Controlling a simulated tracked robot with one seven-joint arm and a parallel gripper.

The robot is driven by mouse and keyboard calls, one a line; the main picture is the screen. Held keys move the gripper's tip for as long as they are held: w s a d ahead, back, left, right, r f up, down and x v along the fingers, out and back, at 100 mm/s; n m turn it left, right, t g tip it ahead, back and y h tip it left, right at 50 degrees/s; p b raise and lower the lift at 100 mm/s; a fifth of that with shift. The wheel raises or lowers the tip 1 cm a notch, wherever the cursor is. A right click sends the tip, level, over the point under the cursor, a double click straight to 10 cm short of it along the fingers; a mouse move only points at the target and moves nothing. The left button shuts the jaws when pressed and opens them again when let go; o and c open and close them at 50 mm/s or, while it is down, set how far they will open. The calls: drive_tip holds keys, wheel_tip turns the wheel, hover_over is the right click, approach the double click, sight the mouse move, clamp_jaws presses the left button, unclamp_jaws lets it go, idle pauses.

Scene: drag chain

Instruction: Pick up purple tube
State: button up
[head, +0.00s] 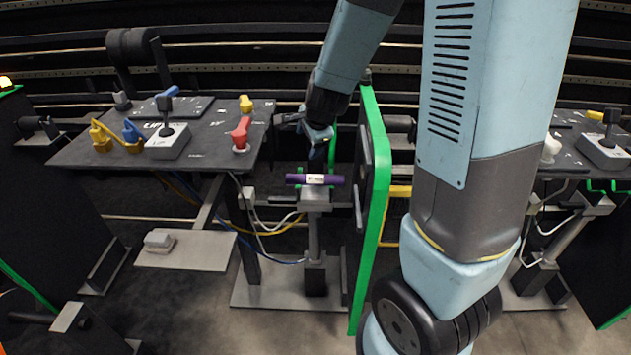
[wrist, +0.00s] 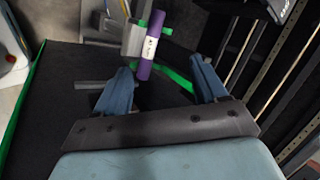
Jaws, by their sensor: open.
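The purple tube (head: 331,180) with a white label lies level across the top of a grey stand (head: 315,200) in the head view. In the wrist view the purple tube (wrist: 144,69) shows beyond the fingertips, between the two fingers in the picture, with its white label facing the camera. My gripper (head: 318,152) is just above and behind the tube in the head view. In the wrist view my gripper (wrist: 162,76) has its two blue fingers spread apart with nothing between them. Whether a finger touches the tube cannot be told.
A green-edged upright panel (head: 378,190) stands close to the right of the stand. A dark table (head: 85,155) with a red valve handle (head: 241,133), yellow handles and a joystick box (head: 167,140) is on the left. Cables (head: 270,232) hang left of the stand.

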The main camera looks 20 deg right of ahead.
sight(314, 179)
drive_tip(key=w+d+f+m+h, duration=0.1)
drive_tip(key=w+f+m, duration=0.1)
drive_tip(key=f, duration=0.4)
drive_tip(key=w+d+f+m+h, duration=0.1)
drive_tip(key=w+f+m, duration=0.1)
drive_tip(key=f, duration=0.4)
drive_tip(key=w+d+f+m+h, duration=0.1)
drive_tip(key=w+f+m, duration=0.1)
drive_tip(key=f, duration=0.4)
drive_tip(key=shift+w+d+f, duration=0.15)
drive_tip(key=shift+w+d, duration=0.05)
drive_tip(key=shift+w, duration=0.25)
drive_tip(key=shift+w+d+f, duration=0.15)
drive_tip(key=shift+w, duration=0.3)
drive_tip(key=shift+x, duration=2.85)
drive_tip(key=shift+w+r, duration=0.15)
drive_tip(key=shift+c, duration=0.2)
drive_tip(key=shift+a, duration=0.1)
clamp_jaws()
